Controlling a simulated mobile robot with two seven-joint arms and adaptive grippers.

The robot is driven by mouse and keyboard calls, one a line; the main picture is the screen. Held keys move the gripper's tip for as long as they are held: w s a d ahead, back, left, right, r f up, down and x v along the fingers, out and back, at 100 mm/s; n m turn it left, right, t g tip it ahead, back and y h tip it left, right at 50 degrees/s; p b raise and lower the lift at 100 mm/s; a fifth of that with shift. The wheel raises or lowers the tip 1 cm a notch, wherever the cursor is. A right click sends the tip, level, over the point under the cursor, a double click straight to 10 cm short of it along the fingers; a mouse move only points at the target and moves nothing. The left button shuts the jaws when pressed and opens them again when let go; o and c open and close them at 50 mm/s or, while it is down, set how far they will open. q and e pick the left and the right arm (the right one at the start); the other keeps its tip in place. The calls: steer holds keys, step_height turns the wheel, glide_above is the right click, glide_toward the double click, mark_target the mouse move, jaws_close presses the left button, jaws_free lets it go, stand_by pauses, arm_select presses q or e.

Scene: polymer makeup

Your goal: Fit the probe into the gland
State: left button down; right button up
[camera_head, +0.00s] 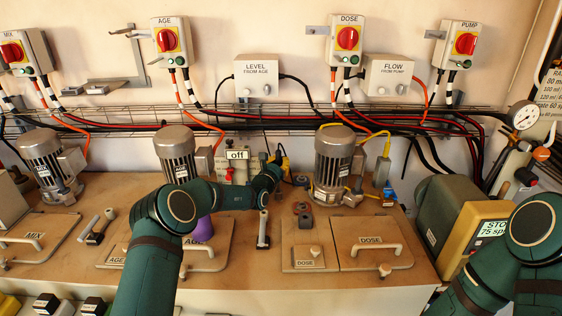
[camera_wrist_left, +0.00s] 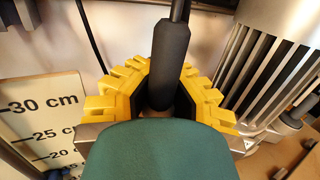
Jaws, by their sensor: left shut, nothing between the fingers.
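My left gripper (camera_head: 281,160) reaches over the back of the bench, between two motors, mostly hidden behind its own wrist in the head view. I cannot surely pick out the gland; a small brown ring-like fitting (camera_head: 304,214) sits by the DOSE hatches. My right gripper is out of view.
The DOSE motor (camera_head: 333,160) stands right of the gripper and the AGE motor (camera_head: 176,152) left. A centimetre scale board (camera_wrist_left: 45,120) is close by in the wrist view. Cables (camera_head: 300,122) run along the wall. A pump (camera_head: 455,215) stands right.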

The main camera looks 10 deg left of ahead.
arm_select(q)
steer(key=shift+f+b, duration=0.95)
steer(key=shift+f, duration=1.25)
